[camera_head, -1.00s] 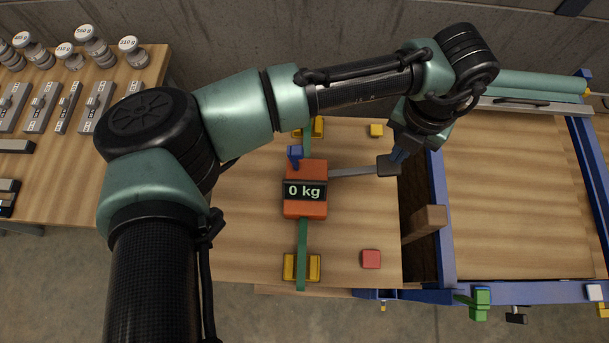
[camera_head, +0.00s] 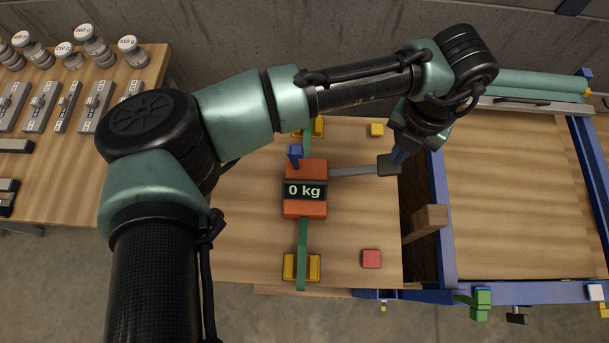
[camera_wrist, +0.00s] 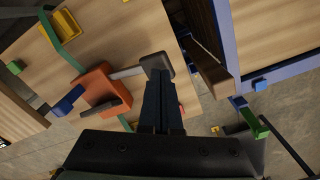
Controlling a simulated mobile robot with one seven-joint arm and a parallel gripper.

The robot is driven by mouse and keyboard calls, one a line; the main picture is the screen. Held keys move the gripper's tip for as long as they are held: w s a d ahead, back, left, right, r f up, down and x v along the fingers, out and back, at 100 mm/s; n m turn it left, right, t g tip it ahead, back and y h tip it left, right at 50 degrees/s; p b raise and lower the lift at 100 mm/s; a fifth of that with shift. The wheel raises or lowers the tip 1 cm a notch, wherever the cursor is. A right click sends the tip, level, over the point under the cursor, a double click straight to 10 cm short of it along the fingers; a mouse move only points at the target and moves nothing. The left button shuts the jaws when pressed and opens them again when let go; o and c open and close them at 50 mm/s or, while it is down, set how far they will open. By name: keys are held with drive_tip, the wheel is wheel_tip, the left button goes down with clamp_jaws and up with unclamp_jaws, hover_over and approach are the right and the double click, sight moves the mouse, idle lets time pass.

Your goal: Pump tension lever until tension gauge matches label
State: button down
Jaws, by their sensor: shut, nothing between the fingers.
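The orange tension device (camera_head: 305,208) sits on the wooden table, and its gauge (camera_head: 304,190) reads "0 kg". The grey tension lever (camera_head: 350,172) runs right from it to a dark end block (camera_head: 388,166). My gripper (camera_head: 398,156) is shut and empty, with its tips right at this block. In the wrist view my gripper (camera_wrist: 160,78) points at the lever's end block (camera_wrist: 155,64) and overlaps it; I cannot tell whether they touch. The orange device (camera_wrist: 97,84) also shows there. A green strap (camera_head: 302,250) passes through the device between yellow brackets (camera_head: 288,267). I can make out no target label.
A blue-edged frame (camera_head: 441,220) with a wooden panel stands close right of the lever, with a wooden block (camera_head: 430,217) beside it. A red block (camera_head: 371,259) and a yellow block (camera_head: 376,130) lie on the table. Weights (camera_head: 133,50) stand on the left table.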

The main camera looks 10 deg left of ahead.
sight(391, 165)
drive_tip(key=shift+f+b, duration=1.75)
drive_tip(key=shift+f, duration=1)
drive_tip(key=shift+r+p, duration=2.35)
drive_tip(key=shift+r, duration=0.6)
